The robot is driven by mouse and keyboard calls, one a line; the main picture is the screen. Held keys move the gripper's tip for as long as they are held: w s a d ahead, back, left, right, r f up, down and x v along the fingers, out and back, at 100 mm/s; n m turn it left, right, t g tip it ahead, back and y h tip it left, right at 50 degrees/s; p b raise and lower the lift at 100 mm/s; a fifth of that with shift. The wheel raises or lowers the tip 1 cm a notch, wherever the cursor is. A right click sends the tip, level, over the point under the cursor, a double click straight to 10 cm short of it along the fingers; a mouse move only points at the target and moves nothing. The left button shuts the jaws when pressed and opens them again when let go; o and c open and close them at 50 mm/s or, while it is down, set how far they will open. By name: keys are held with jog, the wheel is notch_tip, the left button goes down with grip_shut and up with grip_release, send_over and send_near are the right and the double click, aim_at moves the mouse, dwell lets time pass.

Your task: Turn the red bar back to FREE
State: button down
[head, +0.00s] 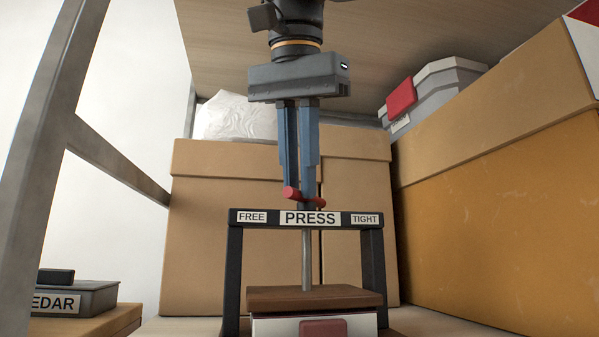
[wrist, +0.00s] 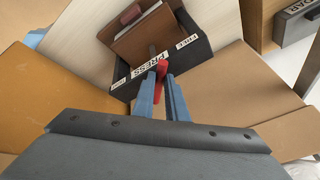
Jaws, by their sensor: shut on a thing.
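The press (head: 232,270) stands upright with a dark frame; its top beam reads FREE at left, PRESS in the middle and TIGHT at right. The red bar (head: 291,193) sits on top of the screw above the beam, its near end pointing left toward the FREE side. A metal screw (head: 307,255) runs down to a brown wooden plate (head: 300,297). My gripper (head: 304,185) points down over the press with its blue fingers shut on the red bar. In the wrist view the red bar (wrist: 161,70) shows between the fingertips; part of it is hidden by them.
Large cardboard boxes (head: 225,230) stand close behind the press, and another (head: 500,200) is at right. A shelf board (head: 400,35) hangs above. A grey metal post (head: 45,130) is at left, near a case marked EDAR (head: 90,298).

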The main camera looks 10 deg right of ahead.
jog(key=shift+n+b, duration=0.3)
jog(key=shift+b, duration=0.3)
